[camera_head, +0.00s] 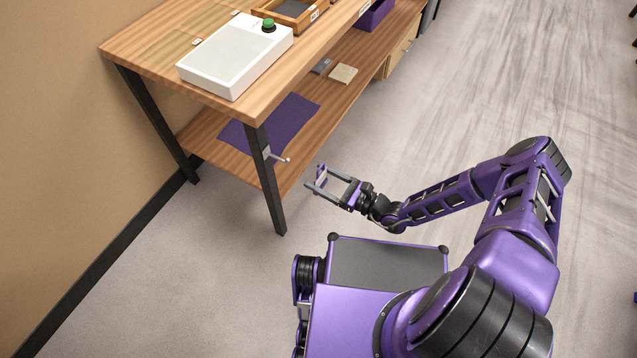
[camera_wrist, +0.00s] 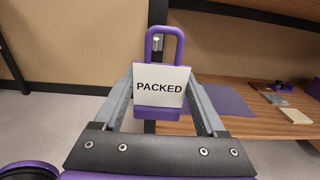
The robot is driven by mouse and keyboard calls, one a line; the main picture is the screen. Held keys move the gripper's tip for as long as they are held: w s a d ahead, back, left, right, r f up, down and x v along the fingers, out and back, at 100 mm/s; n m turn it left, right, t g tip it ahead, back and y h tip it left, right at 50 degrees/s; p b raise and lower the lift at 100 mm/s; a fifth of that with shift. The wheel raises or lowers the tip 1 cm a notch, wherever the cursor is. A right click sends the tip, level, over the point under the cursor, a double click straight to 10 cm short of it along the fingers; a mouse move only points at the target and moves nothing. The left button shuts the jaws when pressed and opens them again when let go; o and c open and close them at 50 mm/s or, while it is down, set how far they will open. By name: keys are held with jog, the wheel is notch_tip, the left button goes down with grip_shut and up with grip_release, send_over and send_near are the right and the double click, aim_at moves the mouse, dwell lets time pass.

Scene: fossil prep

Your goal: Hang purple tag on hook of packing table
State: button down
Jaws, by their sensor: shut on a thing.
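The purple tag (camera_wrist: 158,113) is upright between the fingers of my gripper (camera_head: 317,178). It has a white label reading PACKED and a closed purple loop on top. In the head view only a small purple part of the tag (camera_head: 321,173) shows. My gripper is shut on the tag. The hook (camera_head: 278,158) is a pale peg sticking out of a plate on the near leg of the packing table (camera_head: 190,86). My gripper is to the right of the hook and apart from it. In the wrist view the hook's end (camera_wrist: 156,44) shows through the tag's loop, beyond it.
A white box with a green button (camera_head: 238,54) and a wooden tray (camera_head: 291,12) stand on the tabletop. The lower shelf holds a purple mat (camera_head: 270,122), a beige block (camera_head: 343,74) and a grey block (camera_head: 321,66). The floor right of the table is clear.

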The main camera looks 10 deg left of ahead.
jog(key=shift+s+a+f+g, duration=0.3)
jog(key=shift+f, duration=0.2)
jog(key=b+x, duration=0.1)
jog(key=x, duration=0.5)
jog(key=shift+w+a+f+b, duration=0.2)
jog(key=shift+a+f+b, duration=0.15)
jog(key=shift+f, duration=0.05)
jog(key=shift+a, duration=0.1)
dwell(0.7)
jog(key=shift+x, duration=1.2)
